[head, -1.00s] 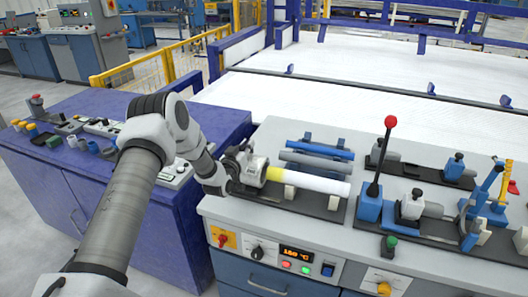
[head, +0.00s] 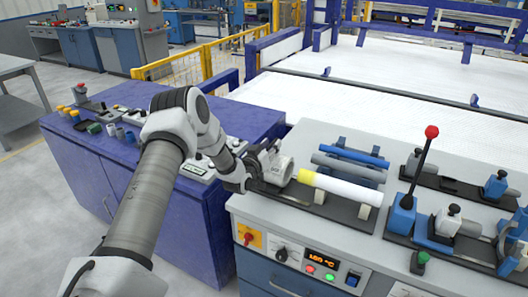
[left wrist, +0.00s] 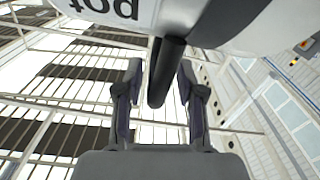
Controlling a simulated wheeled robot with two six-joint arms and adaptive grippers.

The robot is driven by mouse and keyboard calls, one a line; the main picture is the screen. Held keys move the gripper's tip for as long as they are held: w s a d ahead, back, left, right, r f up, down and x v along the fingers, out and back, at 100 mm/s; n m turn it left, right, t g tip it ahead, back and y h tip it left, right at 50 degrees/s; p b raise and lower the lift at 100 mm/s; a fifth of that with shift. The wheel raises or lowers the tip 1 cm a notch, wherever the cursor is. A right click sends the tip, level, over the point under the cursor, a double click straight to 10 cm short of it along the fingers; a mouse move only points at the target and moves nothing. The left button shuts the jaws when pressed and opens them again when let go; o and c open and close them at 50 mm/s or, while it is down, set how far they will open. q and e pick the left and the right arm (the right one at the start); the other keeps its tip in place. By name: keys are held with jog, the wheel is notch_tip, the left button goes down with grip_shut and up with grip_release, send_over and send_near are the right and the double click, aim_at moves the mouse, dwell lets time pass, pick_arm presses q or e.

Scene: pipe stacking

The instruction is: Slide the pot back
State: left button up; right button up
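The pot (head: 281,171) is a grey-white heater unit at the left end of the bench fixture. Its open round face points right, at the yellow end of a white pipe (head: 345,188). A small gap shows between the pot and that end. My left gripper (head: 257,163) is at the pot's left side, partly hidden. My right gripper is in neither view.
Grey and blue pipes (head: 348,165) lie behind the white pipe. A red-knobbed lever (head: 415,170) and blue clamps stand to the right. A purple cabinet (head: 130,185) with buttons stands left of the bench (head: 330,235).

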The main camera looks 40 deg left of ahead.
pick_arm(q)
jog(key=v, duration=1)
jog(key=shift+s, duration=0.45)
jog(key=shift+a+f, duration=0.1)
